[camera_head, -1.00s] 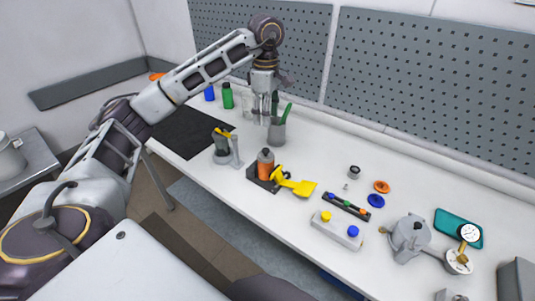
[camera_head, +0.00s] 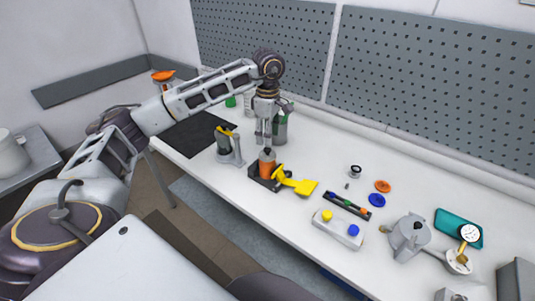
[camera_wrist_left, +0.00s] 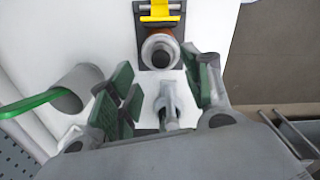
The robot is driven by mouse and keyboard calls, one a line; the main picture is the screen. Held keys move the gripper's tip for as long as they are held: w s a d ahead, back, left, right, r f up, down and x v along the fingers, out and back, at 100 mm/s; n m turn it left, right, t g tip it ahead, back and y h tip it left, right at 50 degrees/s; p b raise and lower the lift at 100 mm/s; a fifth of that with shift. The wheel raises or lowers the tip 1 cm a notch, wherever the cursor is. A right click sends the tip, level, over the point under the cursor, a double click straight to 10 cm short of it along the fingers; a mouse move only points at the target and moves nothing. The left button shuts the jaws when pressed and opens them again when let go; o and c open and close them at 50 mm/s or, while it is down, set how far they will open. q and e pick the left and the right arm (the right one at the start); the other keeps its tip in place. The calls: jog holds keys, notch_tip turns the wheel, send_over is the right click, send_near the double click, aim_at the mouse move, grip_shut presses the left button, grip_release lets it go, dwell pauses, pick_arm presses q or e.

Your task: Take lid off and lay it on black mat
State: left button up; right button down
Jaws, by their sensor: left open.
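An orange drum (camera_head: 266,169) with a grey lid (camera_head: 267,154) stands upright in a black holder (camera_head: 256,182) near the table's front edge. In the left wrist view the round grey lid (camera_wrist_left: 160,50) shows from above, just beyond the fingers. My left gripper (camera_head: 264,143) points down, open, just behind and above the drum, apart from the lid. Its green-padded fingers (camera_wrist_left: 165,95) are spread; I cannot tell what the grey piece between them is. The black mat (camera_head: 188,137) lies at the table's left end, its visible part bare. My right gripper is not in view.
A grey cup (camera_head: 280,131) with green handles stands close behind the gripper. A grey stand (camera_head: 230,155) is left of the drum. A yellow scoop-like piece (camera_head: 303,187) adjoins the holder. Buttons (camera_head: 338,230) and a grey pot (camera_head: 408,237) are right.

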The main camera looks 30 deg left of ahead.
aim_at(267, 152)
pick_arm(q)
jog(key=shift+f, duration=0.35)
jog(key=shift+s+f, duration=0.1)
jog(key=shift+f, duration=0.35)
notch_tip(267, 152, down, 4)
jog(key=shift+r+p, duration=0.2)
jog(key=shift+p, duration=0.45)
jog(key=shift+f, duration=0.3)
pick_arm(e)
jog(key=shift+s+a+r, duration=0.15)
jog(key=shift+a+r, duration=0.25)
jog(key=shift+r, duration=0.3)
pick_arm(q)
jog(key=c, duration=0.9)
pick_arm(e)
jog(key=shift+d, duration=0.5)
